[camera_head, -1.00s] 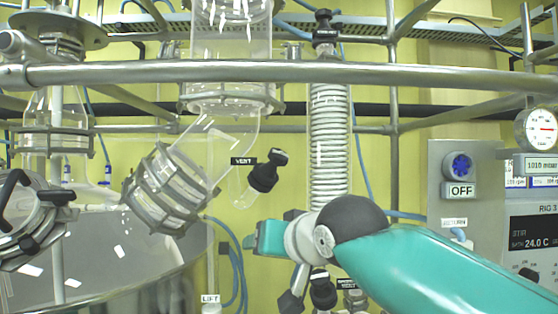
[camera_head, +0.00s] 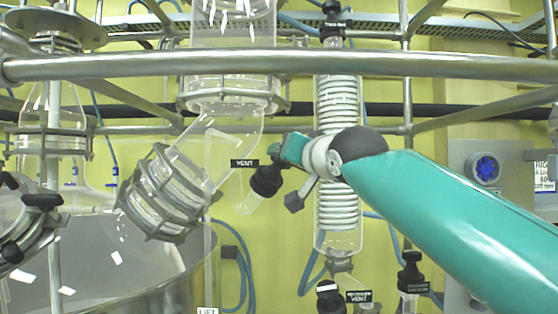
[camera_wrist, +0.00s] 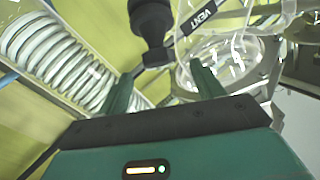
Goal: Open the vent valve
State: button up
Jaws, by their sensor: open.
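The vent valve's black knob (camera_head: 266,180) sits on a short glass side arm in the middle of the head view, next to a black VENT label (camera_head: 244,163). My gripper (camera_head: 287,150) is just to the upper right of the knob in that picture, and its fingertips are partly hidden. In the wrist view, the knob (camera_wrist: 152,20) is beyond the open fingers of my gripper (camera_wrist: 163,80), with the VENT label (camera_wrist: 198,15) to its right. Nothing is between the fingers, and I see no clear contact with the knob.
A coiled glass condenser (camera_head: 337,105) stands behind my arm. A metal rail (camera_head: 280,62) crosses above. A clamped glass joint (camera_head: 165,192) is to the left. Another black knob (camera_head: 330,296) with a VENT label (camera_head: 359,296) is lower down.

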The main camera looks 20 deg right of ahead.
jog(key=shift+w+d, duration=0.15)
jog(key=shift+w, duration=2.1)
jog(key=shift+w+d, duration=0.15)
jog(key=shift+w, duration=2.1)
jog(key=c, duration=1)
